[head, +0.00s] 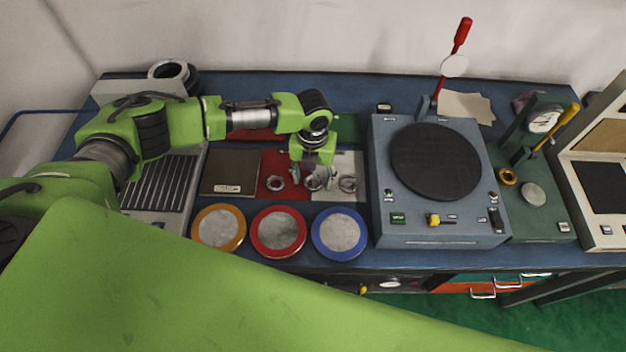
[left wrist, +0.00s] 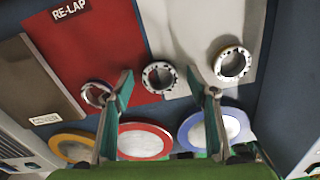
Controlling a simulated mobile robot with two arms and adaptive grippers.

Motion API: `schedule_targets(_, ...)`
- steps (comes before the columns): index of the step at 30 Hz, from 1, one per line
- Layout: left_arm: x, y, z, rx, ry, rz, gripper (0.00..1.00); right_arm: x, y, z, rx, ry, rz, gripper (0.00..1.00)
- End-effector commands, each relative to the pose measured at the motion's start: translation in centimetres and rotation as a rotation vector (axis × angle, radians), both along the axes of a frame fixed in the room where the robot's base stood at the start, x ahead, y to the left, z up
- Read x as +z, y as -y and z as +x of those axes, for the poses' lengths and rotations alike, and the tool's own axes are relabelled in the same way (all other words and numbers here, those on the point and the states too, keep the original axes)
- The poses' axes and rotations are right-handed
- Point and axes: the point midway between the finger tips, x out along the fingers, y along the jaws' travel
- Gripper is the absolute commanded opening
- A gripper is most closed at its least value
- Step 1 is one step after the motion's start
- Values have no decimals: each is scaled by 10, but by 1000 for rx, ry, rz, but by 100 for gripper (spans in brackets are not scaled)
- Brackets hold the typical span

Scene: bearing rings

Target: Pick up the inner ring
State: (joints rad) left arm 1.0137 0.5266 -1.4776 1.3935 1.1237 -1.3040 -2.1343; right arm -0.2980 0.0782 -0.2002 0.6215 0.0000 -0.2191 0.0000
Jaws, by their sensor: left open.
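Three small metal rings lie in a row on the bench. The left ring (head: 275,184) is on a red mat and also shows in the left wrist view (left wrist: 97,94). The middle ring (left wrist: 159,77) lies near the border of the red and pale mats. The right ring (head: 348,184) is on the pale mat and shows in the left wrist view (left wrist: 232,64). I cannot tell which is the inner ring. My left gripper (left wrist: 162,82) is open above the middle ring, which appears between its fingers. In the head view, the left gripper (head: 315,179) partly hides that ring. My right gripper is not in view.
Orange (head: 218,229), red (head: 278,232) and blue (head: 340,233) rimmed round dishes stand in front of the rings. A grey machine with a dark disc (head: 436,161) stands to the right. A brown box (head: 230,172) and a ribbed grey tray (head: 160,182) are left.

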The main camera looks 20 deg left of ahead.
Motion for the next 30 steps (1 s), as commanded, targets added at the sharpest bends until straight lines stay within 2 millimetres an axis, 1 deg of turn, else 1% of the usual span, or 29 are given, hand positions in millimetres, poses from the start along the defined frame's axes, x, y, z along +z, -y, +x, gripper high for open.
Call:
schedule_targets(5, -1, 0, 0, 0, 0, 0, 52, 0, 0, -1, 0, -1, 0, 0)
schedule_targets(8, 0, 0, 0, 0, 0, 1, 29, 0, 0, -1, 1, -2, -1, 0)
schedule_targets(9, 0, 0, 0, 0, 0, 1, 19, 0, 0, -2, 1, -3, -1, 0)
schedule_targets(10, 0, 0, 0, 0, 0, 1, 11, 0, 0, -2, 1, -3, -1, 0)
schedule_targets(11, 0, 0, 0, 0, 0, 1, 10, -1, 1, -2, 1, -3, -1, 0)
schedule_targets(23, 3, 0, 0, 0, 1, 0, 10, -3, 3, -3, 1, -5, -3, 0)
schedule_targets(26, 10, 0, 1, 0, 2, -1, 10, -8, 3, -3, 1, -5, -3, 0)
schedule_targets(29, 25, 0, 2, -2, 5, -1, 10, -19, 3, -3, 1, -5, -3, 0)
schedule_targets(30, 34, 3, -2, -5, 3, -3, 10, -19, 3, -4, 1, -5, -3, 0)
